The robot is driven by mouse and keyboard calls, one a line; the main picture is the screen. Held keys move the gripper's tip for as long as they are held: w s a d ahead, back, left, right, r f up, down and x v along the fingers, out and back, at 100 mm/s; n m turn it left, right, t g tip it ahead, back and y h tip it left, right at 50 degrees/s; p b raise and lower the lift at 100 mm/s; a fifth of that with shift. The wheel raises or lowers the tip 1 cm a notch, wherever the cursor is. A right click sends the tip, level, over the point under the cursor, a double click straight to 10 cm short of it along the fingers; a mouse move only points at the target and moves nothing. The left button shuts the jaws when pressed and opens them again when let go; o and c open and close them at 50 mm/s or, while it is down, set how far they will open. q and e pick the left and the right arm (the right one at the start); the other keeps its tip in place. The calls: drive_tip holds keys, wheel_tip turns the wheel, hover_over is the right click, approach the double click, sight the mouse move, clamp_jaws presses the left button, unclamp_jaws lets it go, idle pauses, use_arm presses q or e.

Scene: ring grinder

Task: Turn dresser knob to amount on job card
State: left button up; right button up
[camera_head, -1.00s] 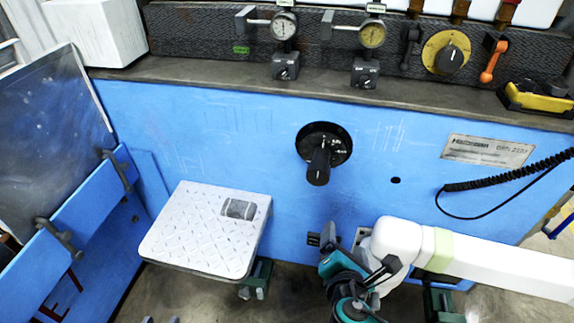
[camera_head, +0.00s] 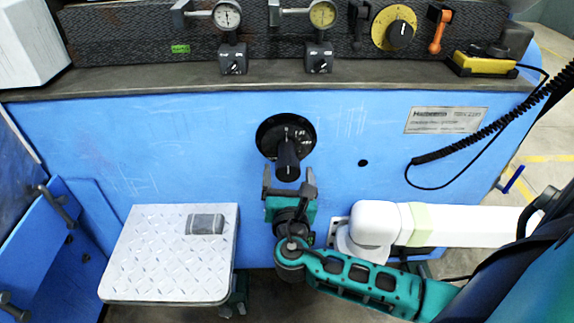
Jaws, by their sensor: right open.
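A black knob with a long grip (camera_head: 288,162) sits on a round black dial (camera_head: 270,135) with small white marks, set in the blue machine front. The marks are too small to read. My right gripper (camera_head: 288,183) is open just below the dial, its fingers pointing up. In the picture the knob's lower end lies between the two fingertips. I cannot tell whether they touch it. No job card that I can read is in view. My left gripper is not in view.
A white tread-plate step (camera_head: 165,265) juts out at lower left. A white horizontal arm-like part (camera_head: 470,218) lies right of my gripper. A coiled black cable (camera_head: 480,130) hangs at right. Above are two gauges, a yellow dial (camera_head: 380,28) and an orange lever (camera_head: 437,30).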

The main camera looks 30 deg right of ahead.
drive_tip(key=shift+b+x, duration=0.3)
drive_tip(key=shift+x, duration=1.9)
drive_tip(key=c, duration=1)
drive_tip(key=shift+c, duration=0.2)
